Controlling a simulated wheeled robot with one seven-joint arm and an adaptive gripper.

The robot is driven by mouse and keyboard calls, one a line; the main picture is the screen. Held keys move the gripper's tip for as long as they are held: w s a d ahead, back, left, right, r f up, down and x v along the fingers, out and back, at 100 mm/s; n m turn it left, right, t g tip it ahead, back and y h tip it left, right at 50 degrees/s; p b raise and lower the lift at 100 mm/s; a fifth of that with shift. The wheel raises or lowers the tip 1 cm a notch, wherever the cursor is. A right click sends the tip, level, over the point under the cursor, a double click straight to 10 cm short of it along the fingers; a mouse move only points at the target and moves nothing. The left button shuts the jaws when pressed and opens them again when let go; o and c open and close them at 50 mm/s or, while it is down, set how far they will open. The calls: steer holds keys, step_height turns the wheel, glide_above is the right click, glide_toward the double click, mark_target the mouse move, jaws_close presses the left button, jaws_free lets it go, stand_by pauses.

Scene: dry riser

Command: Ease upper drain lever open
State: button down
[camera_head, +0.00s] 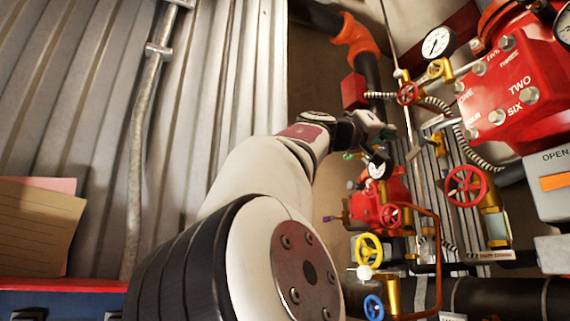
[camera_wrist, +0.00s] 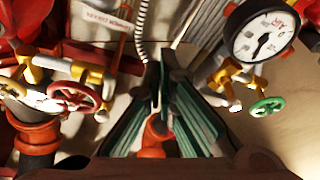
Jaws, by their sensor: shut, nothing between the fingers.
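My gripper (camera_head: 384,132) is at the end of my arm, in front of the pipework in the head view. In the wrist view its green-grey fingers (camera_wrist: 160,72) are shut and empty. An orange pipe part (camera_wrist: 155,133) shows behind and between the finger links. I cannot tell for certain which part is the upper drain lever. A label plate (camera_wrist: 100,17) with small red text, too blurred to read, stands left of the fingertips in the wrist view. A small purple-ended handle (camera_head: 332,218) sticks out left of the lower red valve body (camera_head: 378,200).
A red handwheel (camera_wrist: 75,97) on yellow fittings is left of my fingers. A green handwheel (camera_wrist: 266,106) and a dial gauge (camera_wrist: 262,38) are to the right. A large red valve block (camera_head: 510,85) and a yellow handwheel (camera_head: 368,249) crowd the right of the head view.

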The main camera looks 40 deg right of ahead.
mark_target(414, 153)
steer(key=f, duration=0.1)
steer(key=s+d+f+b, duration=0.1)
steer(key=f+b, duration=0.1)
steer(key=shift+s+d, duration=0.35)
steer(key=shift+s, duration=0.05)
stand_by(0.4)
